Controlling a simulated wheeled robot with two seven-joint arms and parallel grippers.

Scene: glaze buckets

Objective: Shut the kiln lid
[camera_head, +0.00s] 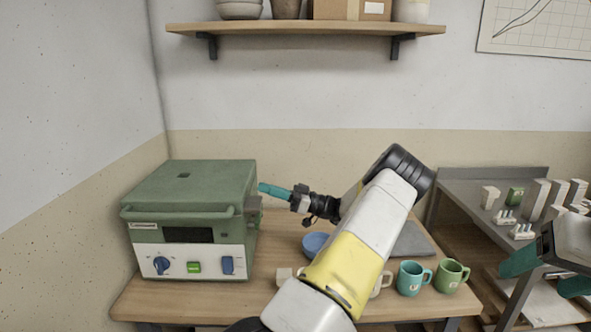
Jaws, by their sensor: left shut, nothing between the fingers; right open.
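The green kiln (195,262) stands on the wooden table at the left, with a dark window, knobs and a green switch on its white front panel. Its lid (190,183) lies level on top of the body, with a handle bar along the front. I cannot tell whether a thin gap is left under it. My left gripper (263,188) has its teal fingers shut and empty, just right of the lid's right side; I cannot tell whether they touch it. My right gripper (547,275) is open and empty at the right edge, away from the kiln.
My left arm crosses the table and hides part of it. A blue bowl (314,244), a teal mug (411,279) and a green mug (451,276) stand on the wooden table (165,303). A metal side table (460,185) with several small blocks is at right. A shelf (300,28) hangs above.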

